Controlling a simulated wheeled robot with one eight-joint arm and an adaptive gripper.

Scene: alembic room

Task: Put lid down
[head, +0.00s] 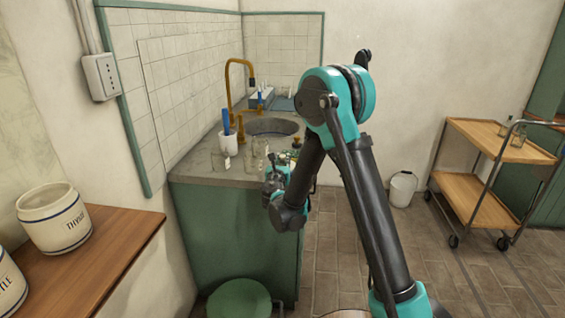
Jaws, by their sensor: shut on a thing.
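My gripper (273,178) is at the front edge of the grey counter (205,172), low and close to the glassware. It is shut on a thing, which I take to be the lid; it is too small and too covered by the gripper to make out. Clear glass jars (258,148) stand on the counter just behind the gripper. I cannot tell whether the held thing touches the counter or a jar.
A white cup (228,143) with a blue-handled tool stands left of the jars. The sink basin (272,126) and brass tap (229,82) are behind. A green stool (240,300) is below. A trolley (490,145) and white bucket (402,188) stand right.

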